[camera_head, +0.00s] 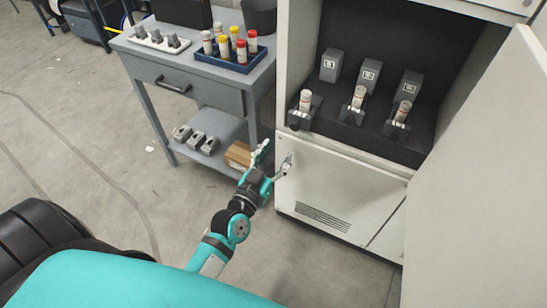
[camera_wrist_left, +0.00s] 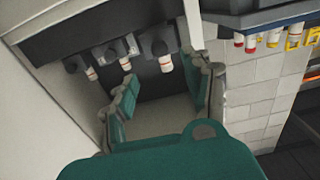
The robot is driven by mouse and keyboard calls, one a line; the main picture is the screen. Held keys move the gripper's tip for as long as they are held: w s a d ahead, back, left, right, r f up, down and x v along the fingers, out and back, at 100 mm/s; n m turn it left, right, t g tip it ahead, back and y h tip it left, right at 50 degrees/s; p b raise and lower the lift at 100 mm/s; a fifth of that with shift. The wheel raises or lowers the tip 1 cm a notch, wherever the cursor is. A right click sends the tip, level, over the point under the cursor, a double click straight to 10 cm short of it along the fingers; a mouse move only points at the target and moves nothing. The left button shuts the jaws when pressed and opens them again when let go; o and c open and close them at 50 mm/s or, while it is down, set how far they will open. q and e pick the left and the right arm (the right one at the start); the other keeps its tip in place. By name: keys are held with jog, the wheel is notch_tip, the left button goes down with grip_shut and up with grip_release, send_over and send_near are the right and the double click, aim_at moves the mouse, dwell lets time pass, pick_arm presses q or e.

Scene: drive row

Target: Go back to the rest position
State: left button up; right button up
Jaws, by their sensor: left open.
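My left gripper (camera_head: 276,158) is open, with nothing between its fingers. In the head view it is in front of the white cabinet's lower panel, to the right of the grey cart. In the left wrist view its two green fingers (camera_wrist_left: 160,97) are spread apart. Three vials stand in dark holders in the open cabinet: a left vial (camera_head: 305,100), a middle vial (camera_head: 358,97) and a right vial (camera_head: 402,111). The gripper is apart from them, lower in the head picture. My right gripper is not in view.
The grey cart (camera_head: 172,87) carries a blue rack (camera_head: 229,66) of capped vials and a white tray (camera_head: 153,44). A cardboard box (camera_head: 238,155) lies on its lower shelf. The cabinet door (camera_head: 480,170) stands open at right. Floor at left is mostly clear.

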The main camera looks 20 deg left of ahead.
pick_arm(q)
jog(key=shift+s, duration=0.7)
jog(key=s+d+f+g, duration=0.1)
jog(key=s+f+g, duration=0.3)
jog(key=f, duration=0.7)
jog(key=s+d+f+m+g+h, duration=0.15)
jog(key=s+f, duration=0.35)
jog(key=f, duration=0.7)
jog(key=s+f+g+y, duration=0.1)
jog(key=s+f+g, duration=0.35)
jog(key=f, duration=0.65)
jog(key=s+a+f+g, duration=0.2)
jog(key=s+f, duration=0.3)
jog(key=s, duration=0.4)
jog(key=s+a+f+g+p, duration=0.1)
jog(key=s+f, duration=0.3)
jog(key=s, duration=0.4)
jog(key=s+a+f+g+y, duration=0.1)
jog(key=s+f+g, duration=0.3)
jog(key=s, duration=0.5)
jog(key=shift+s+a+f, duration=0.3)
jog(key=shift+a+f, duration=0.5)
jog(key=shift+m, duration=0.25)
